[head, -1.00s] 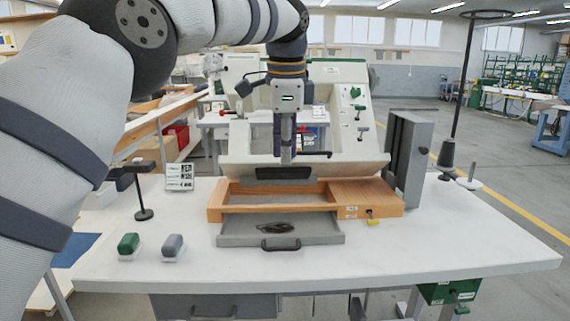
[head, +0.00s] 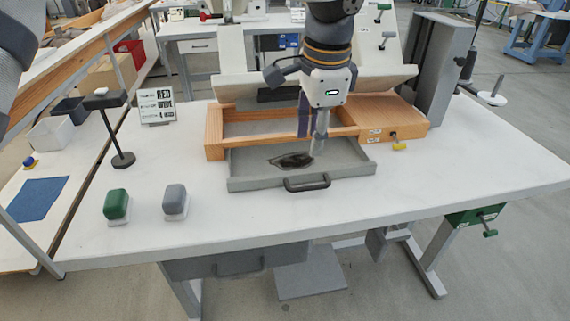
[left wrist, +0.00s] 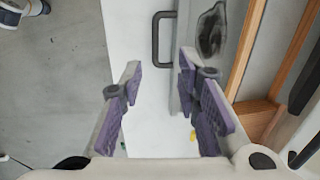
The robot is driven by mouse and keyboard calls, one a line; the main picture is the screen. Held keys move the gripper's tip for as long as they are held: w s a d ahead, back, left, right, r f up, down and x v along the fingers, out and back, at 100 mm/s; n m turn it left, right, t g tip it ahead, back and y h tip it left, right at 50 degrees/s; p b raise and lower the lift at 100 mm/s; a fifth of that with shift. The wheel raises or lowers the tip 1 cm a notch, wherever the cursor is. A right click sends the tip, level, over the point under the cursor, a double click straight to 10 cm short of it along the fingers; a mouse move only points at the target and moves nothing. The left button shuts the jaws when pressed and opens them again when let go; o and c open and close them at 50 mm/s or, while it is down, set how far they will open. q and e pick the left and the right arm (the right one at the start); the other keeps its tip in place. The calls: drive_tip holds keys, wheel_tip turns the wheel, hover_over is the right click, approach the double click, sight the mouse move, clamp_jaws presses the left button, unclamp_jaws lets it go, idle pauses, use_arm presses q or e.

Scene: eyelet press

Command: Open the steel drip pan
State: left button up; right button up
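The steel drip pan (head: 345,165) is a shallow grey drawer, pulled part way out of the wooden frame (head: 215,135), with a dark oily patch (head: 290,160) on its floor. Its dark bar handle (head: 307,184) is on the front face. My left gripper (head: 312,142) points down over the pan, behind the handle as the head sees it. In the left wrist view its purple-padded fingers (left wrist: 160,80) are open and empty. The handle (left wrist: 156,40) shows beyond the gap between them, and I see no contact. My right gripper is not in view.
A green block (head: 116,204) and a grey block (head: 175,200) sit on the white table left of the pan. A black stand (head: 122,159) and a small sign (head: 157,106) stand behind them. The table in front of the handle is clear.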

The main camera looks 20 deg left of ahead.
sight(308, 188)
use_arm(q)
drive_tip(key=f, duration=0.4)
drive_tip(key=w+f, duration=0.1)
drive_tip(key=f, duration=0.3)
drive_tip(key=f+b, duration=0.1)
drive_tip(key=f, duration=0.3)
drive_tip(key=shift+w+a+f, duration=0.15)
drive_tip(key=shift+a+f, duration=0.05)
drive_tip(key=shift+a, duration=0.05)
clamp_jaws()
